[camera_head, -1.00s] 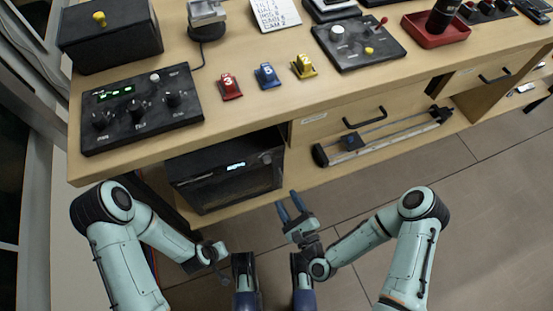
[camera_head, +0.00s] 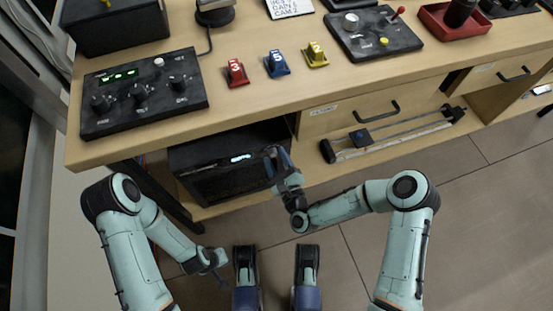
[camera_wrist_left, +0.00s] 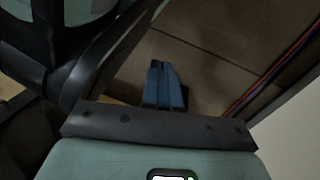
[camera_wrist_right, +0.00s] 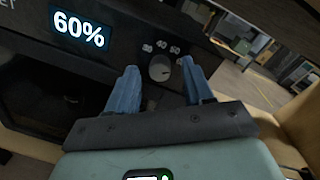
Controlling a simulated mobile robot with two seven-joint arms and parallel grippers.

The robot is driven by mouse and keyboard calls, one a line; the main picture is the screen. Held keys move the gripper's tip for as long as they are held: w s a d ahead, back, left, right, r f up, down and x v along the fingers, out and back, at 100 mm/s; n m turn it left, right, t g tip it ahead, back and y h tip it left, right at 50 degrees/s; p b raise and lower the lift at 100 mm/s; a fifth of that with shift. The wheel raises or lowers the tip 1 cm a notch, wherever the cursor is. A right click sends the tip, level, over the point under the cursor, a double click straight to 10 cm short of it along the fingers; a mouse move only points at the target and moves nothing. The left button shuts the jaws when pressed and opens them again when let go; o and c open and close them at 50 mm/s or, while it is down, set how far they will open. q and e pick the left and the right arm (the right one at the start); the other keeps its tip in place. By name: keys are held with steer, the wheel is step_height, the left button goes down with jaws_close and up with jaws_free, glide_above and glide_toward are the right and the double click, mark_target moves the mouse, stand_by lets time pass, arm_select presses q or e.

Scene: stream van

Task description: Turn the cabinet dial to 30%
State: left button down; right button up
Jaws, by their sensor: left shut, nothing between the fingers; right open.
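The black cabinet (camera_head: 220,182) stands under the desk, with a lit display (camera_head: 241,157). In the right wrist view the display (camera_wrist_right: 79,30) reads 60%. The round grey dial (camera_wrist_right: 160,70) sits to the right of it, with small number marks around its top. My right gripper (camera_head: 275,156) is at the cabinet's right front. It is open, and in the right wrist view its blue fingers (camera_wrist_right: 158,72) lie either side of the dial; I cannot tell whether they touch it. My left gripper (camera_wrist_left: 164,70) is shut and empty, low over the floor, away from the cabinet.
The desk's front edge (camera_head: 240,121) overhangs the cabinet. A drawer with a dark handle (camera_head: 378,112) is to the right, above a low shelf holding a rail device (camera_head: 395,136). A control box (camera_head: 143,97) and several coloured switches stand on the desktop. The floor in front is clear.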

jaws_close()
